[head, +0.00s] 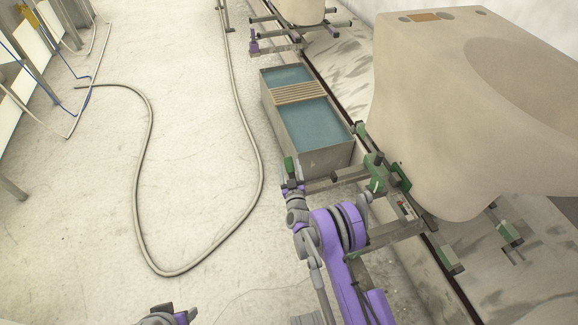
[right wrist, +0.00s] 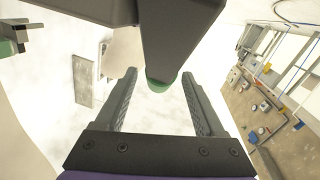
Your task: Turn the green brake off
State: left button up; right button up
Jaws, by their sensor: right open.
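A green brake handle (head: 289,165) stands at the outer end of the metal arm of the frame with green parts. My right gripper (head: 292,185) is just below it in the head view. In the right wrist view, a dark grey bar comes down from the top and ends in a rounded green tip (right wrist: 160,83), probably part of the brake. My right gripper (right wrist: 159,74) is open, its two fingers apart on either side of that tip. I cannot tell whether they touch it. Part of my left gripper (head: 168,316) shows at the bottom edge; its jaws are unclear.
A large beige tub-like piece (head: 420,120) rests on the green-fitted frame at right. A metal tank (head: 318,160) of blue liquid with a slatted board stands behind the handle. A hose (head: 148,190) loops over the floor at left. A purple-fitted frame (head: 275,42) is farther back.

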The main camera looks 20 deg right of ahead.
jog(key=shift+w+d, duration=0.1)
jog(key=shift+w, duration=0.65)
grip_shut()
dwell(0.9)
